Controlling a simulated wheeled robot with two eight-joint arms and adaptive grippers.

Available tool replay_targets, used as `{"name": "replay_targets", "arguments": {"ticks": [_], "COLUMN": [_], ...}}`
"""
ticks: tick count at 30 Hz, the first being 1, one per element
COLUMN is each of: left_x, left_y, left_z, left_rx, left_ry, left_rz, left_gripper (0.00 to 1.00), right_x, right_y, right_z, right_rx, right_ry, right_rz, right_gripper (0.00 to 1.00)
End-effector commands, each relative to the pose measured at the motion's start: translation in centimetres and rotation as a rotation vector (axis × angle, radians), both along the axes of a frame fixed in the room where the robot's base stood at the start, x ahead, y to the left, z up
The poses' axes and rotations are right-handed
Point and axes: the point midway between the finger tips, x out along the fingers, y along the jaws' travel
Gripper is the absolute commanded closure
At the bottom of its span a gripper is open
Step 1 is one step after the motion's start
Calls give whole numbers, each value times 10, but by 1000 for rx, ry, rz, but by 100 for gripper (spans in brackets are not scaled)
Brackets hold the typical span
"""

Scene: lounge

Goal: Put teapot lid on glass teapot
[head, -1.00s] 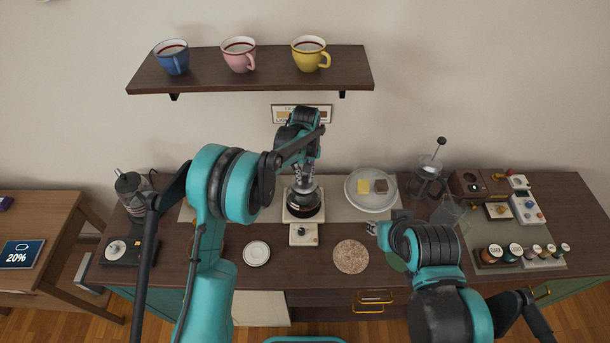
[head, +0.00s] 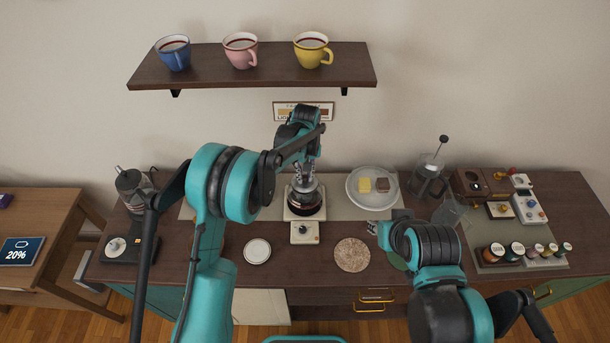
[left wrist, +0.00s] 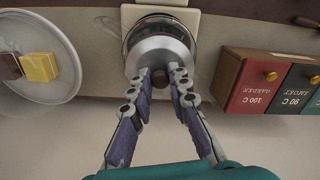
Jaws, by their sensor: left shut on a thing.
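The glass teapot (head: 305,204) holds dark liquid and stands on a white square warmer (head: 304,232) at the centre of the counter. My left gripper (head: 304,179) points down above it. In the left wrist view my left gripper (left wrist: 168,76) is shut on the dark knob of the silver teapot lid (left wrist: 157,55). The lid is over the teapot's mouth, with the teapot's glass (left wrist: 158,24) showing past its far edge. I cannot tell whether the lid is fully seated on the rim. My right gripper is mostly hidden behind its arm, and its jaws cannot be made out.
A plate (head: 373,188) with a yellow and a brown piece lies right of the teapot. A white saucer (head: 257,251) and a round speckled coaster (head: 352,254) lie in front. A French press (head: 429,180) stands further right. A shelf (head: 250,69) with three cups hangs above.

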Motion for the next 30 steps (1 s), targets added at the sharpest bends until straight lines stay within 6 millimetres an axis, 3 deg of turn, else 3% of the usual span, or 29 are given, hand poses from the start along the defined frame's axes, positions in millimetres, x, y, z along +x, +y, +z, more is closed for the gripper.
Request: {"name": "replay_targets", "arguments": {"ticks": [29, 30], "left_x": [0, 0], "left_y": [-1, -1], "left_z": [-5, -5], "left_rx": [0, 0], "left_ry": [0, 0], "left_rz": [0, 0], "left_gripper": [100, 75], "right_x": [0, 0], "right_y": [0, 0], "right_z": [-7, -7], "right_rx": [0, 0], "right_ry": [0, 0], "right_rz": [0, 0], "right_gripper": [69, 69]}}
